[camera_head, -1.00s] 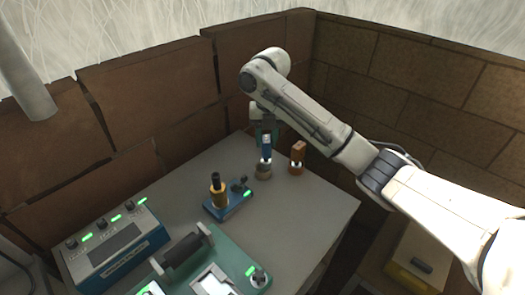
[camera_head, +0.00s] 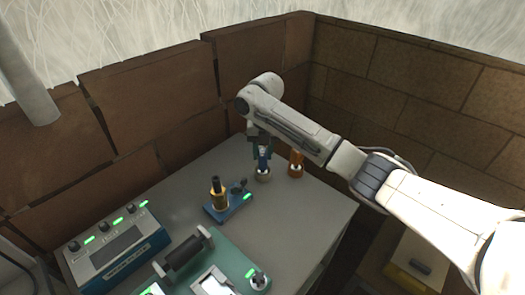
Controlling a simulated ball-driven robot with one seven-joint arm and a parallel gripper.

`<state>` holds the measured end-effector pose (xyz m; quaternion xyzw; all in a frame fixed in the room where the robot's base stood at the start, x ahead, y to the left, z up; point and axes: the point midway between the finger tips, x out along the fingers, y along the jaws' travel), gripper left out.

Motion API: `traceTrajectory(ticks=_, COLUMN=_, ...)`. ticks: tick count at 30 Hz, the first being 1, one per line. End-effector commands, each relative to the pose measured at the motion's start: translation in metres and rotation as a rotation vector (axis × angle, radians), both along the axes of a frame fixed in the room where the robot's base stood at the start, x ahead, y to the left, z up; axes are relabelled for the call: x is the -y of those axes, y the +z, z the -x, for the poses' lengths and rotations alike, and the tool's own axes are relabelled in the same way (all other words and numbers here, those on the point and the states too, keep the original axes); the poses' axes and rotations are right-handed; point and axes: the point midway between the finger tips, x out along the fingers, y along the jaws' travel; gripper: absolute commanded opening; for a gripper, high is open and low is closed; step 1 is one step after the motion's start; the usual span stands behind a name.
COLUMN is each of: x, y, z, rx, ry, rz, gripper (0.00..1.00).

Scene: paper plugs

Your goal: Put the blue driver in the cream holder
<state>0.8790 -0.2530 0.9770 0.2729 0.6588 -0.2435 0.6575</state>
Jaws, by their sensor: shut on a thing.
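The blue driver (camera_head: 263,164) is upright between the fingers of my gripper (camera_head: 262,155), near the far part of the grey table. My gripper points down and is shut on the driver's upper part. The small round cream holder (camera_head: 263,175) stands on the table directly under the driver. The driver's lower end meets the holder in the picture; whether it sits inside, and how deep, is too small to tell.
An orange-handled thing (camera_head: 296,163) in a pale base stands close to the right of the holder. A blue block (camera_head: 229,207) with a black-and-yellow tool is nearer. A blue control box (camera_head: 117,250) and a green machine (camera_head: 232,262) fill the front. Brown walls enclose the back.

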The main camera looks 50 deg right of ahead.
Motion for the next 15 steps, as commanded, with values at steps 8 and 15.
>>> traceTrajectory(ticks=8, x=-0.0002, y=-0.001, z=0.0001, rx=-0.001, ry=0.0, rz=-0.001, gripper=0.57)
traceTrajectory(ticks=15, x=-0.0002, y=-0.0006, z=0.0001, rx=0.0, ry=0.0, rz=0.0, gripper=0.59)
